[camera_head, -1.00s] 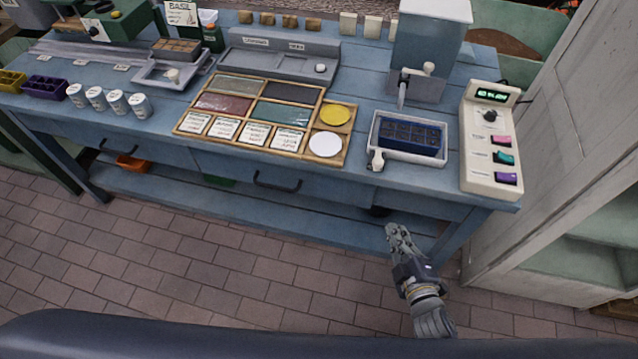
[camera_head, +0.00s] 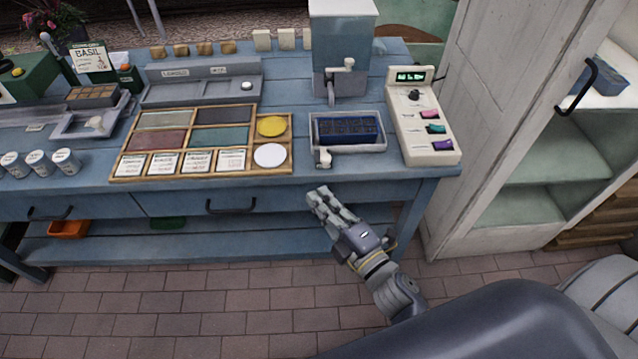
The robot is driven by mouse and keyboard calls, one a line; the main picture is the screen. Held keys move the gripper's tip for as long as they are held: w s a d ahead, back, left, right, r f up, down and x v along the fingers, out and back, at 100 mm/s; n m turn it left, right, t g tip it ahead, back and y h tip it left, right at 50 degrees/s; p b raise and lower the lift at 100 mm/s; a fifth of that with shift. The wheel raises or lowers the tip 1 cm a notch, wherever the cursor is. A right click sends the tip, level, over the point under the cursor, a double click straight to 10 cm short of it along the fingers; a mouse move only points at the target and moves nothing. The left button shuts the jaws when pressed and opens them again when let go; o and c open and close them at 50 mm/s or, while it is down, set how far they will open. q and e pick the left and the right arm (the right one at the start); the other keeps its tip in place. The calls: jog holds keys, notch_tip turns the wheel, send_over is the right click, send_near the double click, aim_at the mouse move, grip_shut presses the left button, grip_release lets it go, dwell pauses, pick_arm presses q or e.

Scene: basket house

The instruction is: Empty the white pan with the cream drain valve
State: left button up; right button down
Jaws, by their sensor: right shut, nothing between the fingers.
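A white pan (camera_head: 376,148) stands on the blue table near its front edge, under the water tank. A dark blue divided tray (camera_head: 347,131) sits in it. The cream drain valve (camera_head: 324,159) is at the pan's front left corner. My right gripper (camera_head: 322,197) is shut and empty, in front of the table edge and below the valve, apart from it. Whether the pan holds water is too small to tell. My left gripper is not in view.
The water tank (camera_head: 343,42) with a cream tap stands behind the pan. A cream control box (camera_head: 421,130) with coloured switches is right of it. A wooden sorting tray (camera_head: 290,150) lies to the left. A white cabinet (camera_head: 490,120) stands close on the right.

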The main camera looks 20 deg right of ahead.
aim_at(325, 157)
jog(key=f+p+x, duration=0.1)
jog(key=p+x, duration=0.1)
jog(key=x, duration=0.8)
jog(key=d, duration=0.2)
jog(key=s+d, duration=0.1)
jog(key=d, duration=0.1)
jog(key=shift+d+r+p, duration=0.1)
jog(key=shift+r+p, duration=0.05)
jog(key=shift+p, duration=0.15)
